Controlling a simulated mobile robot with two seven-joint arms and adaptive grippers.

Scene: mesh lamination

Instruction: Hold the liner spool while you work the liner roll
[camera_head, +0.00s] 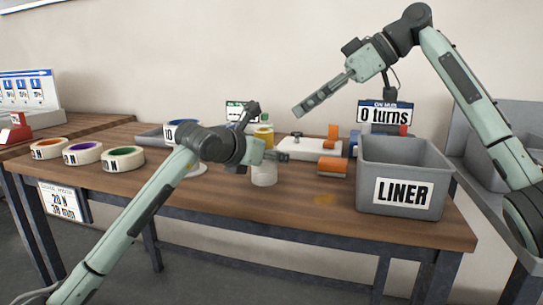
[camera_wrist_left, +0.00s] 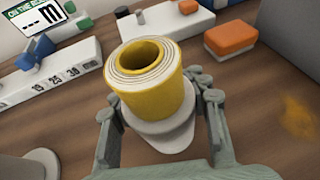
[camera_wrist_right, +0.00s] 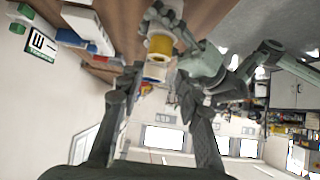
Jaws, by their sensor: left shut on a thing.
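The liner spool (camera_head: 264,134), a yellow hollow core with thin white layers wound at its top, stands upright on a pale round base on the table. It fills the middle of the left wrist view (camera_wrist_left: 150,92). My left gripper (camera_head: 276,156) is shut on it, one finger on each side, low on the yellow core. My right gripper (camera_head: 308,104) hangs empty in the air above the table, up and right of the spool. Its fingers stand apart in the right wrist view (camera_wrist_right: 160,108), where the yellow spool (camera_wrist_right: 160,45) also shows.
A grey bin (camera_head: 372,204) marked LINER stands at the right. An orange block (camera_head: 332,167) lies beside a white device (camera_head: 310,148). A display (camera_head: 385,113) reads "0 turns". Several tape rolls (camera_head: 83,153) lie at the left. The front table strip is mostly clear.

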